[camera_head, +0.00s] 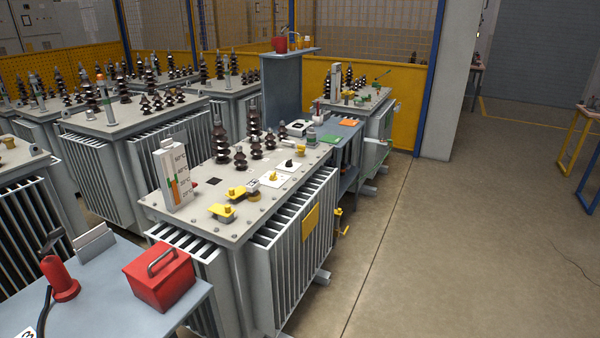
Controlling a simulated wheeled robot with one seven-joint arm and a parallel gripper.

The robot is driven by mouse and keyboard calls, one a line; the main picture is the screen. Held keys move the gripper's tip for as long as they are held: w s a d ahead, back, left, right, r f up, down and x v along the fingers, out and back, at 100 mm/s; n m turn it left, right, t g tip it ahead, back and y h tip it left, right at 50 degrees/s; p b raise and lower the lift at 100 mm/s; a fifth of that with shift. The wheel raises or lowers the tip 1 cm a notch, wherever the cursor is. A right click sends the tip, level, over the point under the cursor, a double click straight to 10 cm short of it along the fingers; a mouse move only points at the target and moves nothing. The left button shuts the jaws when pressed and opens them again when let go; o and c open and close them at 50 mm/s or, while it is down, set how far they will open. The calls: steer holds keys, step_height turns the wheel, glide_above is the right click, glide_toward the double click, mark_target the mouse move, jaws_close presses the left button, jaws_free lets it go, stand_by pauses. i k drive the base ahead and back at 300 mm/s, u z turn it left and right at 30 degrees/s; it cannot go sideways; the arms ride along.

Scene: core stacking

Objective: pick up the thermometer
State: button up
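The thermometer (173,178) is a tall white upright block with temperature marks in °C and a green and orange strip. It stands on the near left corner of the grey transformer's top plate (200,218). A similar tall white block (335,82) stands on a transformer farther back. My gripper is not in view.
Dark ribbed insulators (221,142) and yellow fittings (222,212) stand on the same plate. A blue-grey table (115,310) at the front left holds a red box (160,280) and a red tool (60,278). Open floor (420,240) lies to the right.

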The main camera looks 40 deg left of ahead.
mark_target(251, 186)
steer(key=u, duration=0.25)
steer(key=i, duration=1.55)
steer(key=u, duration=1)
steer(key=i, duration=1.15)
steer(key=u, duration=1.65)
steer(key=i, duration=0.75)
steer(key=u, duration=0.4)
